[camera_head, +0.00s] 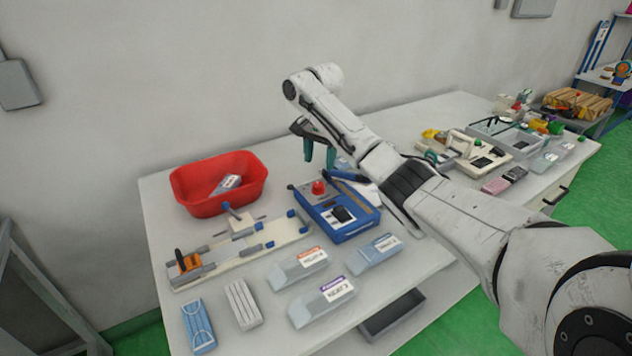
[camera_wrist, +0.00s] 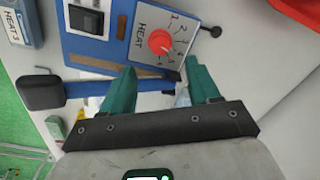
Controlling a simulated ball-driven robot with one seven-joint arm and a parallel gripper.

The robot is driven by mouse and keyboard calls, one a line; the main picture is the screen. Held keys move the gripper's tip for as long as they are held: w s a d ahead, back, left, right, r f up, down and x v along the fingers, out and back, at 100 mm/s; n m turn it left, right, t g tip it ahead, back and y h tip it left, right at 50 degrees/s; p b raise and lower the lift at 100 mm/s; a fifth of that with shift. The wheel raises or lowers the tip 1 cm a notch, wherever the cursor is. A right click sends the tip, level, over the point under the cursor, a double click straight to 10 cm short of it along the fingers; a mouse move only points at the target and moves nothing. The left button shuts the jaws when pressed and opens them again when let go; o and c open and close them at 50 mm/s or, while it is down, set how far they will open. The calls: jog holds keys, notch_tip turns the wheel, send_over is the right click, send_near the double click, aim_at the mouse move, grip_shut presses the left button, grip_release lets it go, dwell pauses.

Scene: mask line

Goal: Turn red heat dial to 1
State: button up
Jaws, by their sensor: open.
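The red heat dial (camera_wrist: 160,41) sits on a pale plate marked HEAT with numbers around it, on the blue machine (camera_wrist: 90,45). In the head view the dial (camera_head: 318,187) stands at the back of the blue machine (camera_head: 345,232). In the head view my gripper (camera_head: 319,158) hangs above the dial, fingers pointing down. The dial's exact setting is too small to tell.
A black-handled blue lever (camera_wrist: 45,92) runs beside the machine, near my left finger. A red bin (camera_head: 192,201) with a packet stands left, behind a cream sealing fixture (camera_head: 285,232). Labelled packs (camera_head: 322,301) lie in front. Other devices (camera_head: 480,148) stand on the right.

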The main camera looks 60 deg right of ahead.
aim_at(318, 184)
notch_tip(318, 184, down, 8)
jog(key=shift+w+f, duration=0.1)
jog(key=shift+c, duration=0.3)
jog(key=c, duration=1)
